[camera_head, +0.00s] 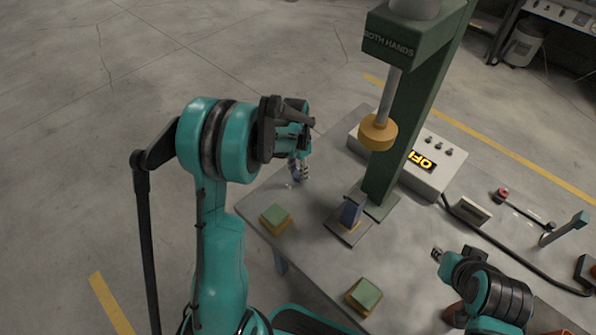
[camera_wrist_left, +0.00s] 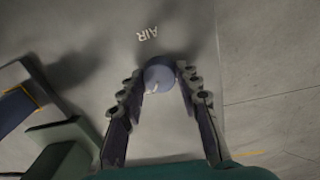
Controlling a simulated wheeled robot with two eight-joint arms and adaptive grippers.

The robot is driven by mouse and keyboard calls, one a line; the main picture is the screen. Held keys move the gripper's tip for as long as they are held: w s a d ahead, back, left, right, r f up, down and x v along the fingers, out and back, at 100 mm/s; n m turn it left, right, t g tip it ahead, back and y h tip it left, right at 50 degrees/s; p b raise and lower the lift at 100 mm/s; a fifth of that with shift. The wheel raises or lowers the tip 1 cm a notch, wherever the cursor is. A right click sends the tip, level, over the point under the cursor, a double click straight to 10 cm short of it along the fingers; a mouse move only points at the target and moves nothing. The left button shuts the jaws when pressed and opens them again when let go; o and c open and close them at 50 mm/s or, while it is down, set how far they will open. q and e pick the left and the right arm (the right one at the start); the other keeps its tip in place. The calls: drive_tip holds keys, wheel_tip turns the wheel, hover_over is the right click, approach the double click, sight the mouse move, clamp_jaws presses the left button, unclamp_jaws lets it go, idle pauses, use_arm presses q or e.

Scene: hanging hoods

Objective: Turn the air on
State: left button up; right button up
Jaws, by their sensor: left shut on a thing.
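The air knob (camera_wrist_left: 158,74) is a round blue-grey knob on the grey table top, with a white mark on it. The word AIR (camera_wrist_left: 147,33) is printed beside it. My left gripper (camera_wrist_left: 158,80) is shut on the knob, with one finger on each side. In the head view my left gripper (camera_head: 299,174) reaches down at the table's far left corner and largely hides the knob. A display (camera_head: 421,160) on a white box reads OFF in yellow. My right gripper (camera_head: 438,254) is above the table's right part, away from the knob; its jaws are too small to judge.
A green press column (camera_head: 400,140) with a BOTH HANDS sign (camera_head: 389,44) and an orange ram (camera_head: 378,132) stands mid-table. A blue block (camera_head: 351,213) sits beneath it. Two green-topped pads (camera_head: 275,218) (camera_head: 364,296) are near the front edge. A red button (camera_head: 502,194) is at right.

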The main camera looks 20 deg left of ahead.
sight(297, 172)
use_arm(q)
drive_tip(key=shift+m, duration=0.6)
drive_tip(key=o, duration=1.2)
drive_tip(key=shift+c, duration=0.2)
drive_tip(key=shift+r, duration=0.1)
wheel_tip(297, 172, up, 12)
drive_tip(key=shift+w+a, duration=0.2)
drive_tip(key=shift+a, duration=0.15)
